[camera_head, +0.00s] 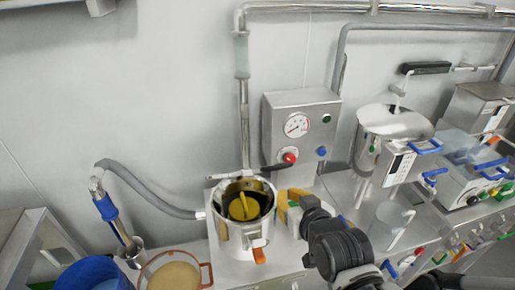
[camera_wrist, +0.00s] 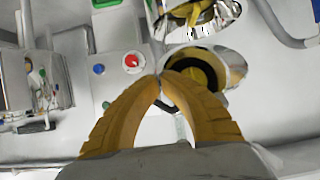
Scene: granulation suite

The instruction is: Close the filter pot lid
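The filter pot (camera_head: 232,236) is a shiny metal pot on the bench, with an orange latch (camera_head: 259,255) at its front. Its top is open, and a yellow part (camera_head: 244,207) shows inside a dark interior. The pot also shows in the wrist view (camera_wrist: 232,64), just beyond my fingertips. A mirror-like metal piece (camera_wrist: 206,20) above it there may be the raised lid; I cannot tell for certain. My gripper (camera_head: 284,203) is just right of the pot in the head view. Its yellow fingers (camera_wrist: 160,76) meet at the tips, with nothing seen between them.
A control box with a gauge (camera_head: 297,124) and red button stands behind the pot. A grey hose (camera_head: 150,195) runs to the pot's left. A sieve (camera_head: 174,275) and blue container (camera_head: 92,274) sit front left. A steel vessel (camera_head: 395,122) stands right.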

